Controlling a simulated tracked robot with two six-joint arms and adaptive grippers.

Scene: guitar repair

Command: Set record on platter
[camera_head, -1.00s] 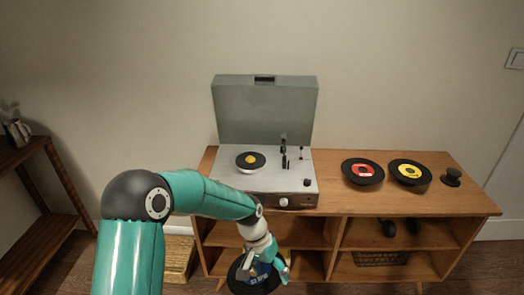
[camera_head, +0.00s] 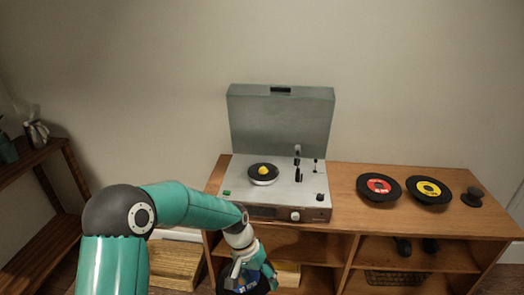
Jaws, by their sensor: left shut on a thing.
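My left gripper (camera_head: 254,275) is shut on a black record with a blue label (camera_head: 241,285), at the bottom of the picture in front of the cabinet. The gripper partly covers the record, and the picture's lower edge cuts it off. The record player (camera_head: 285,193) stands on the cabinet with its grey-green lid (camera_head: 281,122) raised. Its round platter (camera_head: 264,181) has a black top and a yellow centre. The held record is apart from it, lower and nearer to me. My right gripper is not in view.
A red-label record (camera_head: 379,197) and a yellow-label record (camera_head: 429,199) lie on the wooden cabinet (camera_head: 340,211), right of the player. The tonearm (camera_head: 298,168) stands right of the platter. A wooden shelf (camera_head: 45,212) is at the left.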

